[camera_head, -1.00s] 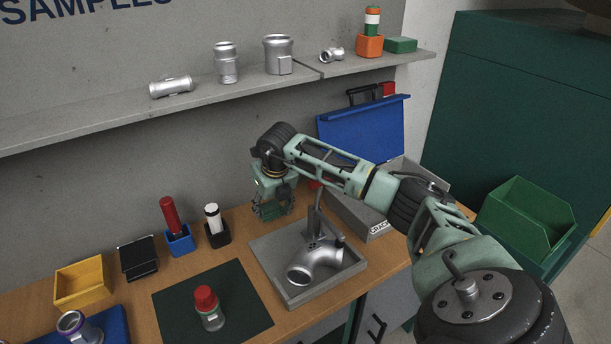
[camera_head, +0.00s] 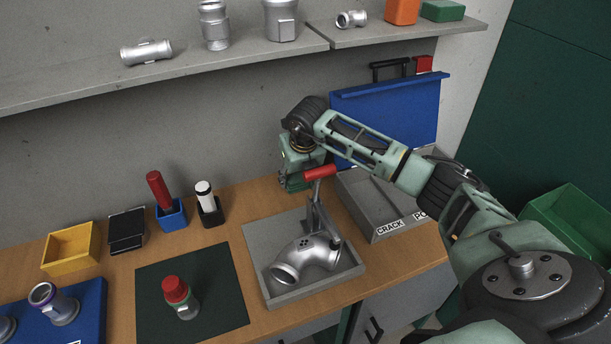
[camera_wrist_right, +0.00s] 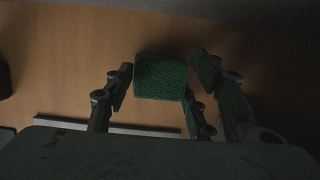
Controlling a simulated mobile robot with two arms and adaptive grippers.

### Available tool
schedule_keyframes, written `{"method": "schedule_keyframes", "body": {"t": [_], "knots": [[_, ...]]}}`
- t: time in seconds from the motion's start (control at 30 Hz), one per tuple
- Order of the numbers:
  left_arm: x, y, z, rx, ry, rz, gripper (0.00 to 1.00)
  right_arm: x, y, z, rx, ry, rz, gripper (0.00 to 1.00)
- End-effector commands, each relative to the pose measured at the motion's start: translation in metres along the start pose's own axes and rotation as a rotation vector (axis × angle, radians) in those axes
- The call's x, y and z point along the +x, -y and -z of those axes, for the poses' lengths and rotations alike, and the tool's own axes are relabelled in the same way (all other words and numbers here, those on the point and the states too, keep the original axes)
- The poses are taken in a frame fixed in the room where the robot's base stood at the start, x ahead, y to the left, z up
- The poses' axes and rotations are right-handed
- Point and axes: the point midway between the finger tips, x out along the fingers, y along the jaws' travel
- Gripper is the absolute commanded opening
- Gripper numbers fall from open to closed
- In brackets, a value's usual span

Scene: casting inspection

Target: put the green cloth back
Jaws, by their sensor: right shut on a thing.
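My right gripper (camera_head: 297,182) is over the back of the wooden bench, behind the grey tray, with its fingers pointing down. In the right wrist view, the green cloth (camera_wrist_right: 161,78) shows as a small, thick, textured green block between the fingers of my right gripper (camera_wrist_right: 162,90), which is shut on it. Wooden surface shows beyond the cloth; I cannot tell whether the cloth touches it. The cloth cannot be made out in the head view. My left gripper is not in view.
A grey tray (camera_head: 259,244) holds a metal elbow (camera_head: 308,256) beside a red-handled clamp (camera_head: 320,173), close to my gripper. A blue panel (camera_head: 405,105) and grey bin (camera_head: 366,198) stand right. A green block (camera_head: 441,11) lies on the shelf.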

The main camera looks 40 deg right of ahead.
Motion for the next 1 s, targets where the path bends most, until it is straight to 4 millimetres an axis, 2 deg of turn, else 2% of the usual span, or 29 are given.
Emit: {"method": "schedule_keyframes", "body": {"t": [0.03, 0.13, 0.23, 0.3, 0.33, 0.43, 0.53, 0.9, 1.0], "knots": [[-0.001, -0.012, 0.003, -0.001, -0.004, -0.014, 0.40, 0.002, 0.001, 0.002, 0.000, -0.007, 0.003, 0.26], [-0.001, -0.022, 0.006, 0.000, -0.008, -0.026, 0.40, 0.002, 0.001, 0.002, -0.001, -0.007, 0.003, 0.26], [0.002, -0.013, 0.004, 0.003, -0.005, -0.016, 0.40, 0.004, 0.001, 0.003, -0.001, -0.007, 0.003, 0.26], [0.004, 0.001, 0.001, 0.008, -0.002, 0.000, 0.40, 0.006, 0.001, 0.004, -0.001, -0.007, 0.003, 0.26], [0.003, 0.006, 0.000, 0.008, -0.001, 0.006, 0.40, 0.006, 0.001, 0.004, 0.000, -0.007, 0.003, 0.51], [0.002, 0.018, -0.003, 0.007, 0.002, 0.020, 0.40, 0.005, 0.001, 0.003, 0.000, -0.007, 0.003, 0.60], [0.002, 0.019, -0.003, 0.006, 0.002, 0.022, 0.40, 0.005, 0.001, 0.003, 0.000, -0.006, 0.003, 0.68], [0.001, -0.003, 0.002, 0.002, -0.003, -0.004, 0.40, 0.004, 0.001, 0.003, -0.001, -0.007, 0.002, 0.69], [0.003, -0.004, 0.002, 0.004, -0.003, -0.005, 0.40, -0.005, 0.001, 0.002, -0.001, -0.003, 0.002, 0.69]]}}
